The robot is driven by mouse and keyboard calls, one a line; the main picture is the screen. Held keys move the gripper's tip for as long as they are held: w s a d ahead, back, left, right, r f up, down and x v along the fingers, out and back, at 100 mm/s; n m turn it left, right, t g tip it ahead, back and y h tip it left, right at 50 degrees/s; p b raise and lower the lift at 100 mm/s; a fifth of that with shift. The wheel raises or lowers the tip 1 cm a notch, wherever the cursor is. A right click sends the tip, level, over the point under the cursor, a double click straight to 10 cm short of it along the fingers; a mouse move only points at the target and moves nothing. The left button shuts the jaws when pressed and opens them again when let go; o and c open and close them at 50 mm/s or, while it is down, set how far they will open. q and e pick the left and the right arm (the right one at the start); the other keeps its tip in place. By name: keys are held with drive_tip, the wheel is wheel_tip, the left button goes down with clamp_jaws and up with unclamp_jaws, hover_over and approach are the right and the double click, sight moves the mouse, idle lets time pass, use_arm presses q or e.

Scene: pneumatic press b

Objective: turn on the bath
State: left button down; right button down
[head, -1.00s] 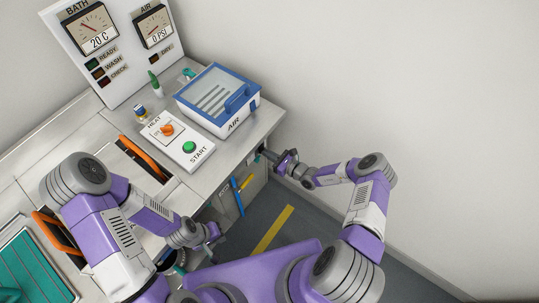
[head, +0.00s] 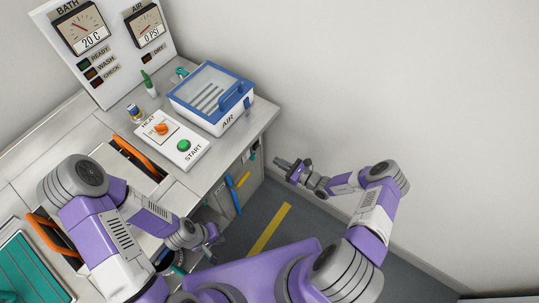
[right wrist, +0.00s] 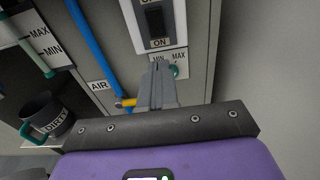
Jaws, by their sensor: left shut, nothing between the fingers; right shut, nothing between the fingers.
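The BATH gauge (head: 84,30) on the upright panel reads 20 C, and its READY, WASH and CHECK lamps look dark. The control box (head: 172,140) has an orange HEAT knob (head: 161,128) and a green START button (head: 184,145). In the right wrist view a black rocker switch (right wrist: 155,22) with an ON label under it sits on a white plate, just beyond my right fingertips. My left gripper (head: 215,243) is shut and empty low by the counter front.
The blue-lidded AIR box (head: 212,97) is on the counter. Open floor lies right of the cabinet.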

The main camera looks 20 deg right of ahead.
drive_tip(key=v, duration=0.2)
drive_tip(key=f+v, duration=0.1)
drive_tip(key=v, duration=0.2)
drive_tip(key=shift+s+d, duration=0.2)
drive_tip(key=shift+s, duration=0.05)
drive_tip(key=s+a+n+g+y, duration=0.1)
drive_tip(key=s+a+n+g, duration=1.05)
drive_tip(key=a+g, duration=0.2)
drive_tip(key=s+r+n+h, duration=0.4)
drive_tip(key=s+n+h, duration=0.3)
drive_tip(key=n, duration=0.7)
drive_tip(key=shift+s+a+r+h, duration=0.15)
drive_tip(key=shift+s+r+h, duration=0.15)
drive_tip(key=shift+s+r, duration=0.05)
drive_tip(key=shift+t, duration=0.25)
